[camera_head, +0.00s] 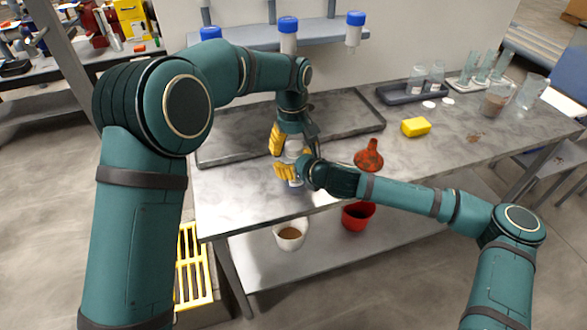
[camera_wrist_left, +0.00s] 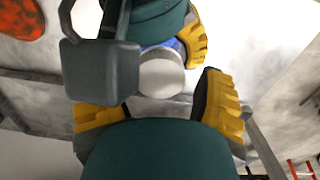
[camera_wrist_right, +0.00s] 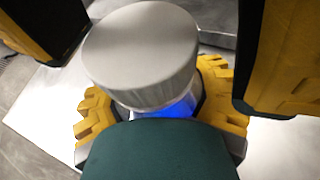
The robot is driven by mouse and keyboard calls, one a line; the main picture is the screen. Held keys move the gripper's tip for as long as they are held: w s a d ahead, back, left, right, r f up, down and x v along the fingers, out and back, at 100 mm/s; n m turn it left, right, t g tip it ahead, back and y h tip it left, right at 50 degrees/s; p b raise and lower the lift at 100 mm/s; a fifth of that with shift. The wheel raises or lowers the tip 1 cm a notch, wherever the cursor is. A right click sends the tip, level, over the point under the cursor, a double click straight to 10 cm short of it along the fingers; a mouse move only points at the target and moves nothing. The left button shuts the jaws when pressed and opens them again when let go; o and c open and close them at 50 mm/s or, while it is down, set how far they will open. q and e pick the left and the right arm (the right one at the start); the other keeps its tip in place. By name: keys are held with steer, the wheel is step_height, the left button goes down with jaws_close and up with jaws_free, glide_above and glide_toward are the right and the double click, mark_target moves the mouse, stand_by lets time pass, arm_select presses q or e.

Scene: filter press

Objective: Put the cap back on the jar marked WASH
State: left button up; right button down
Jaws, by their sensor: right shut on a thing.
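A jar (camera_head: 296,183) with a blue label stands upright near the front of the bench, mostly hidden by my grippers. My right gripper (camera_head: 287,172) is shut around its body; the jar's blue part (camera_wrist_right: 165,108) shows between the yellow fingers in the right wrist view. A pale grey cap (camera_wrist_right: 142,50) sits on top of the jar; I cannot tell whether it is tight. It also shows in the left wrist view (camera_wrist_left: 160,78). My left gripper (camera_head: 293,142) points down over the cap, open, with its fingers apart on either side. No marking is readable.
A dark shallow tray (camera_head: 225,150) lies behind the jar. A red-orange funnel-like object (camera_head: 369,156) and a yellow sponge (camera_head: 416,127) lie to the right. White discs (camera_head: 428,104) lie near a small tray of jars (camera_head: 400,97). A shelf (camera_head: 255,35) holds blue-capped bottles.

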arm_select(q)
steer(key=shift+r, duration=0.15)
steer(key=shift+r, duration=2.15)
steer(key=shift+o, duration=0.5)
steer(key=shift+w+r+n, duration=0.1)
steer(key=shift+r+n, duration=1.55)
steer(key=shift+n, duration=0.45)
steer(key=shift+f, duration=4.05)
